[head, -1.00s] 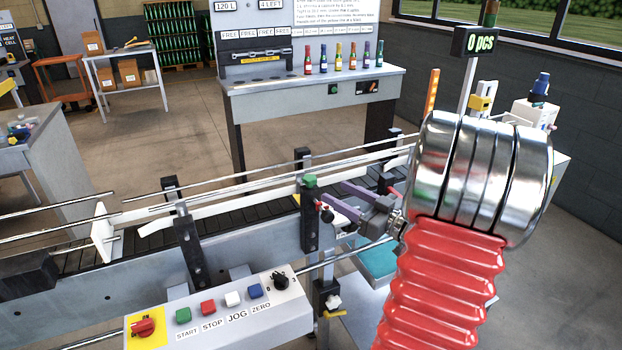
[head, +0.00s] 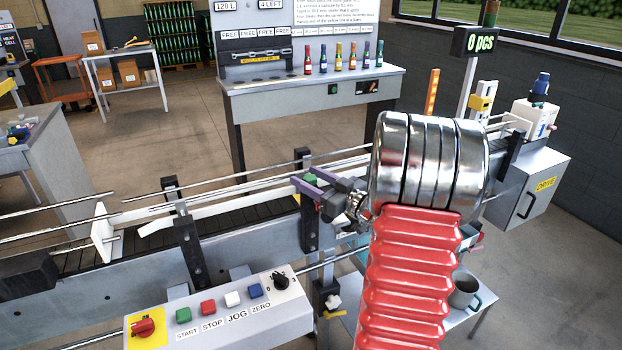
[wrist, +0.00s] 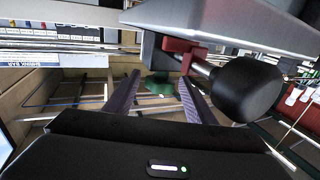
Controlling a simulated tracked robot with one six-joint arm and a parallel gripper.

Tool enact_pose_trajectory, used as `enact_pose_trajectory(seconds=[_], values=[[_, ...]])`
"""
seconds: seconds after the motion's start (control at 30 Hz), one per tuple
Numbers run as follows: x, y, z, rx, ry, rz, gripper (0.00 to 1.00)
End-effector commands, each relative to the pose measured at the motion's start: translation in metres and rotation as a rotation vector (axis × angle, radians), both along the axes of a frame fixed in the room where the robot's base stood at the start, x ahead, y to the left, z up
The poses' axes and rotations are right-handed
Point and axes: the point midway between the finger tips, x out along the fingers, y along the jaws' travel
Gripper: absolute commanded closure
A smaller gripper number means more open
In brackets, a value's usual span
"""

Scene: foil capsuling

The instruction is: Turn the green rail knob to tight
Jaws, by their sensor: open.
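The green rail knob (head: 310,179) sits on top of a dark rail post beside the conveyor in the head view. My gripper (head: 312,182) has its two purple fingers apart, one on each side of the knob in the picture. In the wrist view the green knob (wrist: 158,86) shows between the open fingers of my gripper (wrist: 158,80), near their tips. A gap shows between knob and fingers, so they do not look closed on it. Part of the knob is hidden by the fingers in the head view.
In the wrist view a red clamp (wrist: 184,54) and black round knob (wrist: 246,90) are close beside the right finger. The control box (head: 222,312) stands in front of the conveyor. A grey mug (head: 464,291) stands on a low table at right.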

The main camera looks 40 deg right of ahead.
Motion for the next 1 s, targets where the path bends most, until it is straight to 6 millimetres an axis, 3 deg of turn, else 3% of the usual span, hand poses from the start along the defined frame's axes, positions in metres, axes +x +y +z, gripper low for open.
enact_pose_trajectory(seconds=[0.17,0.73,0.77,1.0], values=[[-0.0003,-0.0002,0.0001,0.000,0.000,0.000,0.50],[-0.0007,-0.0005,0.0002,0.000,0.000,-0.001,0.90],[-0.0011,-0.0075,-0.0001,-0.001,0.000,-0.003,0.91],[-0.0004,-0.0009,0.0003,0.000,0.000,-0.012,0.91]])
